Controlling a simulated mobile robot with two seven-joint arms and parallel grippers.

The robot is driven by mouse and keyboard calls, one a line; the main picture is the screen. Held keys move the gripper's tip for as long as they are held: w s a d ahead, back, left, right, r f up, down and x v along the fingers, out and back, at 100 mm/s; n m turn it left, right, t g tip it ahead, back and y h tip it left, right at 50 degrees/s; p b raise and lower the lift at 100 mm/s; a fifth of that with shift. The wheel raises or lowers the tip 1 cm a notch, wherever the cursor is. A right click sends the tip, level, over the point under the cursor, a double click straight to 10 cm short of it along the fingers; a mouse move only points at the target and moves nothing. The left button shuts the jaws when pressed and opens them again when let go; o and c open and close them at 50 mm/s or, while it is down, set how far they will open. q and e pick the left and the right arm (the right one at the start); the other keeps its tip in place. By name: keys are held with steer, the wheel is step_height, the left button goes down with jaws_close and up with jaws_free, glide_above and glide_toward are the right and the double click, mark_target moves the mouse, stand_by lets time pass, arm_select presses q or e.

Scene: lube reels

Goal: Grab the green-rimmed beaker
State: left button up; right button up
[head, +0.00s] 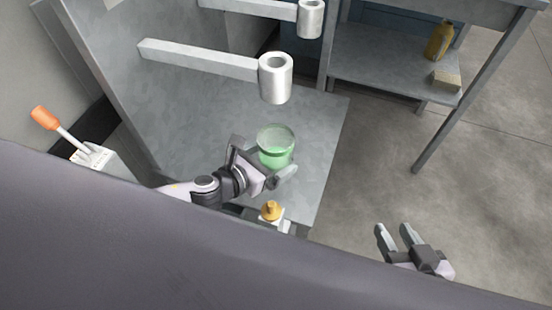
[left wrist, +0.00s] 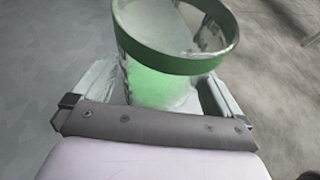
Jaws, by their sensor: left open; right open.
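The green-rimmed beaker (head: 276,146) is clear with green in its lower part and stands upright on the grey metal shelf. My left gripper (head: 262,168) is open at the beaker, with fingers on either side of it. In the left wrist view the beaker (left wrist: 165,75) fills the space between the fingers of my left gripper (left wrist: 160,95), and its green rim is above them. Whether the fingers touch the glass cannot be told. My right gripper (head: 394,240) is open and empty over the floor at the lower right.
A white cylindrical spout (head: 275,80) on a grey arm hangs behind the beaker, with a second spout (head: 310,18) farther back. A yellow knob (head: 270,211) is near the shelf's front edge. An orange-handled lever (head: 45,118) is at left. A bench (head: 385,70) holds a yellow bottle (head: 439,42).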

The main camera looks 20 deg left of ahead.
arm_select(q)
steer(key=shift+x, duration=1)
steer(key=c, duration=1)
steer(key=shift+c, duration=0.5)
steer(key=shift+r, duration=0.1)
